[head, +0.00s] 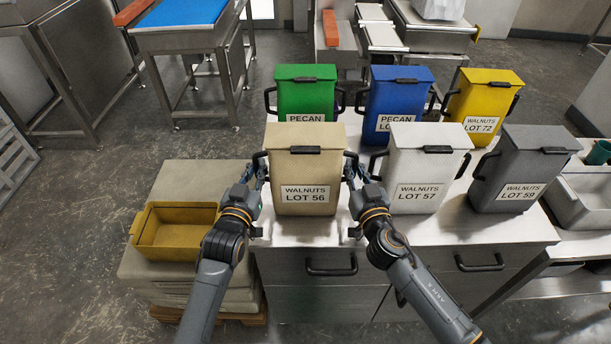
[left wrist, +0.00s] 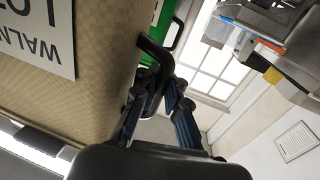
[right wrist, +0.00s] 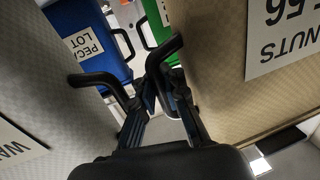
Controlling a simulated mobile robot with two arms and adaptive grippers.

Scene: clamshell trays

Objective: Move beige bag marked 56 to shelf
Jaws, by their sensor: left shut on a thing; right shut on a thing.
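The beige bag marked WALNUTS LOT 56 (head: 306,172) stands upright at the front left of the steel counter. It also shows close up in the left wrist view (left wrist: 105,75) and in the right wrist view (right wrist: 215,90). My left gripper (head: 262,170) is shut on the bag's left side handle (left wrist: 153,52). My right gripper (head: 351,170) is shut on its right side handle (right wrist: 162,55). Both grippers are at about the same height on either side of the bag. No shelf can be clearly made out.
A white LOT 57 bag (head: 421,165) stands close right of my right gripper, with a grey LOT 59 bag (head: 518,165) beyond. Green (head: 306,92), blue (head: 398,95) and yellow (head: 484,95) bags stand behind. A yellow bin (head: 150,256) sits on a stack at left.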

